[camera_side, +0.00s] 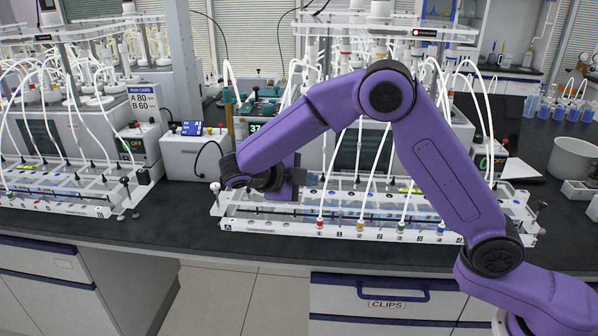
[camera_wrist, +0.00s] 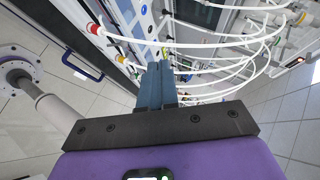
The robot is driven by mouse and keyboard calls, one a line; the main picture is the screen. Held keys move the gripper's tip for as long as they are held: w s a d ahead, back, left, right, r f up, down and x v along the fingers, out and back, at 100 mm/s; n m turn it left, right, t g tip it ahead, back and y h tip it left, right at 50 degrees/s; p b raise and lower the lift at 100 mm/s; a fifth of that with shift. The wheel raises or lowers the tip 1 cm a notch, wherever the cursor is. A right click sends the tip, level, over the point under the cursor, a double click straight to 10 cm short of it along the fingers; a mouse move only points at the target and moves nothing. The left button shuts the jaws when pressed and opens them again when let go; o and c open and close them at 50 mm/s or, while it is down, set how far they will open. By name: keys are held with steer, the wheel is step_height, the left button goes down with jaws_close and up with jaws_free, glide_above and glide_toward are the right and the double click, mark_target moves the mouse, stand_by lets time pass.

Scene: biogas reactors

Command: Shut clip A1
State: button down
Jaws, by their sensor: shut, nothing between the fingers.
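The front white rack marked A (camera_side: 270,226) carries a row of tubes with coloured fittings. The red fitting (camera_side: 319,224) is at position 1 and also shows in the wrist view (camera_wrist: 94,28). Clip A1 cannot be picked out clearly in either view, so I cannot tell whether it is open or shut. My gripper (camera_wrist: 155,72) is shut and empty, its blue-grey fingers together and pointing toward the tubes. In the side view it is at the rack's left part, left of the red fitting, with its fingertips not clearly visible.
Yellow (camera_side: 360,226), green (camera_side: 401,228) and blue (camera_side: 440,230) fittings follow to the right. White tubes arch over the rack. Another white rack (camera_side: 60,203) stands at the left. A white box (camera_side: 185,157) is behind. The dark bench front edge (camera_side: 200,240) is clear.

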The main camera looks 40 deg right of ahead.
steer(key=shift+w+a+r, duration=0.15)
steer(key=shift+a+r, duration=0.35)
steer(key=shift+r, duration=0.15)
steer(key=shift+w+a+r, duration=0.1)
steer(key=shift+a+r, duration=0.35)
steer(key=shift+r, duration=0.2)
steer(key=s+d+f+m+y, duration=0.1)
steer(key=s+m+y, duration=0.3)
steer(key=s+m, duration=0.5)
steer(key=s+d+f+m+y, duration=0.2)
steer(key=s+d+m+y, duration=0.2)
steer(key=s+m, duration=0.6)
steer(key=s+d+f+m+g+y, duration=0.1)
steer(key=s+m+y, duration=0.3)
steer(key=s+m, duration=0.6)
steer(key=s+d, duration=0.1)
steer(key=s, duration=0.3)
steer(key=shift+d+f+y, duration=0.2)
steer(key=shift+f+y, duration=0.05)
steer(key=shift+y, duration=0.05)
steer(key=shift+w, duration=0.1)
